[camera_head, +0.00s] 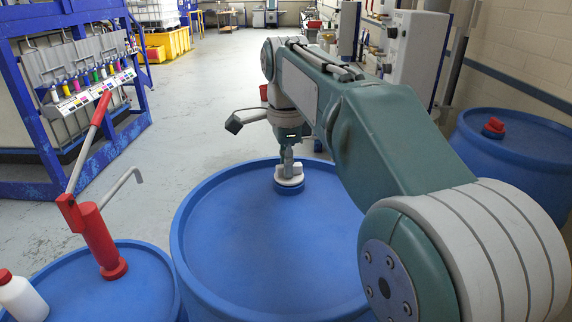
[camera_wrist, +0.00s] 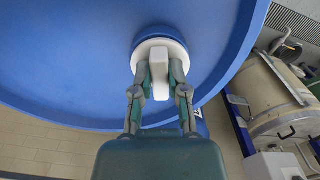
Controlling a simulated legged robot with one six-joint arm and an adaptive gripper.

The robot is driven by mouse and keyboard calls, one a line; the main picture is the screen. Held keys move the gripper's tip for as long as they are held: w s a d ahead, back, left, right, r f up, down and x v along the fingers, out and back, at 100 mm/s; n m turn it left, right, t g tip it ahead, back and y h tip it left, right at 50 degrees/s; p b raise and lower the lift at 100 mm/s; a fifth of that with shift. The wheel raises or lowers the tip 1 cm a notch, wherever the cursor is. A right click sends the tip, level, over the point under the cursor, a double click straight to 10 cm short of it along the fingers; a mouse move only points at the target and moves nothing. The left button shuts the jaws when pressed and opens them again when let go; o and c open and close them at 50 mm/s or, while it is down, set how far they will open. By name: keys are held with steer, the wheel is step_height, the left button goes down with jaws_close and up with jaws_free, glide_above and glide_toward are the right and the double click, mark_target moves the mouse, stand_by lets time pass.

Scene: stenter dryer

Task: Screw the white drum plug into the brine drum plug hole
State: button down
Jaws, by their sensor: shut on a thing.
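The white drum plug (camera_head: 289,175) sits over a raised blue collar (camera_head: 292,187) on the lid of the middle blue drum (camera_head: 262,245), near its far edge. In the wrist view the plug (camera_wrist: 160,48) is a round white disc with a raised grip bar, inside the collar's blue ring. My gripper (camera_head: 287,160) points down at it. In the wrist view my gripper (camera_wrist: 159,75) is shut on the plug's grip bar, one finger on each side. The plug hole is hidden under the plug. I cannot tell how deep the plug sits.
A left drum (camera_head: 125,290) carries a red hand pump (camera_head: 98,238) with a grey spout and a white bottle (camera_head: 20,298). A right drum (camera_head: 515,150) has a red cap (camera_head: 494,127). A blue rack (camera_head: 75,90) stands at left. The middle drum's lid is otherwise clear.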

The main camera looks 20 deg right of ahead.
steer(key=shift+m, duration=0.3)
steer(key=m, duration=0.3)
steer(key=shift+w, duration=0.1)
steer(key=shift+m, duration=1.1)
steer(key=shift+d+m, duration=0.1)
steer(key=shift+m, duration=0.9)
steer(key=m, duration=0.3)
steer(key=shift+w, duration=0.1)
